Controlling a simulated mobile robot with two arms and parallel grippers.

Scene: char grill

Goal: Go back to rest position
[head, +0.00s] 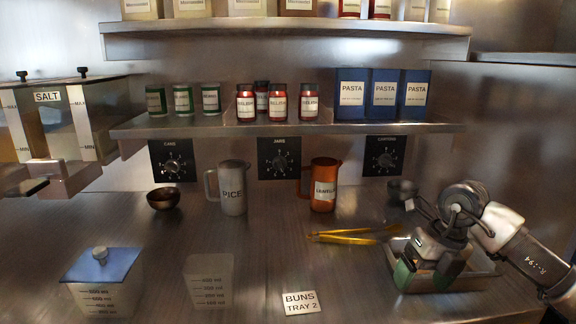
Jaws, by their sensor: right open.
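My right gripper (424,276) comes in from the right edge and points down over a shallow metal tray (482,284) on the counter. Its green-padded fingers are apart, and I see nothing held between them. The gripper hides much of the tray, and I cannot tell whether it touches it. My left gripper is not in view.
Yellow tongs (350,237) lie left of my right gripper. An orange jug (324,188), a grey jug (233,192) and a dark bowl (163,198) stand farther back. A shelf (290,128) overhangs the back.

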